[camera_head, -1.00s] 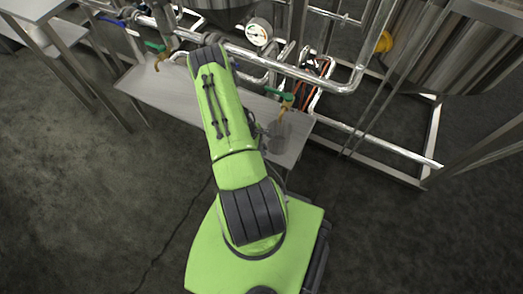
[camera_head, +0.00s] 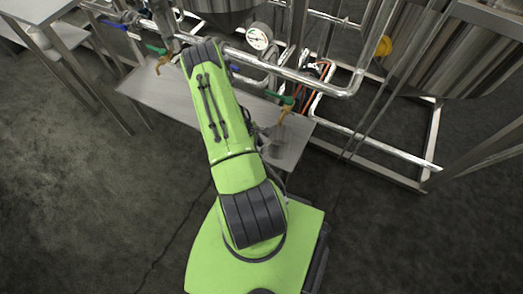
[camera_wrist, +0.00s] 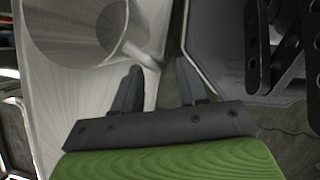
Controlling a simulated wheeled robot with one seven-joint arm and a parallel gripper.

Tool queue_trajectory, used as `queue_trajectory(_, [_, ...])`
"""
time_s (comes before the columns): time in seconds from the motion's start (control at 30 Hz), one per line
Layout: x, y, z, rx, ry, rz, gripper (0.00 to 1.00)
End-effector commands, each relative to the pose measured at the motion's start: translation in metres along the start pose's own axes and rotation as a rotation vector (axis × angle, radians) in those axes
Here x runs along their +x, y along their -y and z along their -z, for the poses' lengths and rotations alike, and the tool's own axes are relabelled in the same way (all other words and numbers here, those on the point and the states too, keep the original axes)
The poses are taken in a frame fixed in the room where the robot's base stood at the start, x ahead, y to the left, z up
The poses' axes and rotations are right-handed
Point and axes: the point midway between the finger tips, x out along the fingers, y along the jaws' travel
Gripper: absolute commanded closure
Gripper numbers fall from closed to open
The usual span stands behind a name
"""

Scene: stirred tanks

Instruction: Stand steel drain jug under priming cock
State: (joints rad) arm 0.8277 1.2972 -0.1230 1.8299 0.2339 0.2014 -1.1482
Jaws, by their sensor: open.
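The steel drain jug (camera_head: 276,146) stands on the long grey bench, just below and in front of a cock with a green lever (camera_head: 286,100) and a brass spout. In the wrist view the jug (camera_wrist: 75,25) fills the upper left, its round mouth showing. My gripper (camera_wrist: 160,82) is open; its two dark fingers lie close to the jug's pale handle (camera_wrist: 150,75), which appears between them. In the head view my arm hides most of the gripper. A second green-levered cock (camera_head: 156,49) hangs further left. I cannot tell which is the priming cock.
The bench (camera_head: 200,108) is clear left of the jug. Steel pipes, a round gauge (camera_head: 259,37) and tanks stand close behind it. A steel frame (camera_head: 430,150) is at the right, a table (camera_head: 38,12) at the upper left. The dark floor in front is open.

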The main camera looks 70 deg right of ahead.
Motion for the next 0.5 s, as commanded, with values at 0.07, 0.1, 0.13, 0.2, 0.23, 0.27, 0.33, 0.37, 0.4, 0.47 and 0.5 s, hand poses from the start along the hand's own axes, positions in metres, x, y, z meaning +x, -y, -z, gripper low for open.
queue_trajectory(0.07, [-0.029, -0.001, -0.001, -0.002, -0.002, -0.004, 0.58])
queue_trajectory(0.1, [-0.040, -0.001, -0.001, -0.001, -0.003, -0.004, 0.58])
queue_trajectory(0.13, [-0.048, -0.001, -0.001, -0.001, -0.003, -0.004, 0.58])
queue_trajectory(0.2, [-0.062, 0.000, -0.001, -0.001, -0.002, -0.003, 0.58])
queue_trajectory(0.23, [-0.067, 0.000, -0.001, -0.001, -0.002, -0.002, 0.58])
queue_trajectory(0.27, [-0.072, 0.000, -0.001, 0.000, -0.001, -0.002, 0.58])
queue_trajectory(0.33, [-0.079, 0.000, -0.001, -0.001, -0.001, -0.001, 0.58])
queue_trajectory(0.37, [-0.081, 0.000, -0.001, -0.001, 0.000, -0.001, 0.58])
queue_trajectory(0.4, [-0.082, 0.000, -0.001, -0.001, 0.000, 0.000, 0.58])
queue_trajectory(0.47, [-0.083, 0.000, -0.001, -0.001, 0.000, 0.000, 0.58])
queue_trajectory(0.5, [-0.083, 0.000, -0.001, 0.000, 0.000, 0.001, 0.58])
